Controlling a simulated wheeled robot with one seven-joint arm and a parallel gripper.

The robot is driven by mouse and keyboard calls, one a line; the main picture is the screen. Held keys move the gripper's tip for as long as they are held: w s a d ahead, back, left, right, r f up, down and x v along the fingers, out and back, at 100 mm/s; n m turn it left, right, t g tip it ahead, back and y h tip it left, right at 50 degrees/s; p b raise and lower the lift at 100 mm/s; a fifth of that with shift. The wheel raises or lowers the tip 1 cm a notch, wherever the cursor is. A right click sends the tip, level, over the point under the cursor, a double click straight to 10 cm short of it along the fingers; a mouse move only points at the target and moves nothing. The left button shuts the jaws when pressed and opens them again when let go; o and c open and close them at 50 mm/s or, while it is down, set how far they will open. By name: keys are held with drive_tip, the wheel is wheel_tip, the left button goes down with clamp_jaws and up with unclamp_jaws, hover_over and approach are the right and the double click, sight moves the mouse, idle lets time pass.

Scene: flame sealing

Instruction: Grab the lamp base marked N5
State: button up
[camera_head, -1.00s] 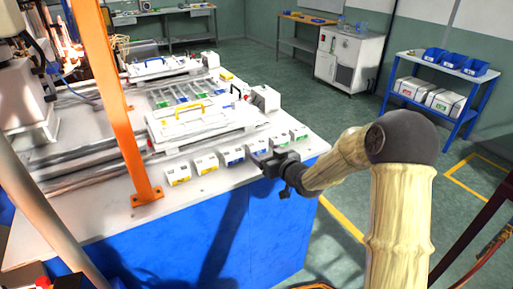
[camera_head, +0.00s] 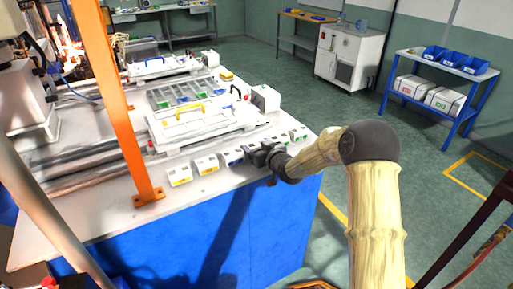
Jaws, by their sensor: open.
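Several small white lamp bases with coloured labels stand in a row along the table's near edge. Two have yellow labels, the left one (camera_head: 179,175) and its neighbour (camera_head: 206,164). A blue-labelled one (camera_head: 232,157) stands to the right of these. Two green-labelled ones, the nearer (camera_head: 281,140) and the far one (camera_head: 299,133), end the row. The markings are too small to read, so I cannot tell which is N5. My gripper (camera_head: 259,155) is open at the row, just right of the blue-labelled base. It partly hides the bases there, and I cannot see whether it touches one.
The white table top (camera_head: 110,212) has an orange post (camera_head: 118,110) at the left. A white fixture with a yellow handle (camera_head: 205,120) stands behind the row. A blue shelf rack (camera_head: 440,95) and a white cabinet (camera_head: 345,58) stand away on the right.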

sight(256, 143)
drive_tip(key=shift+w+a, duration=0.1)
drive_tip(key=shift+w, duration=0.05)
drive_tip(key=shift+c, duration=0.2)
drive_tip(key=c, duration=0.7)
wheel_tip(256, 143, up, 10)
idle(0.4)
idle(0.4)
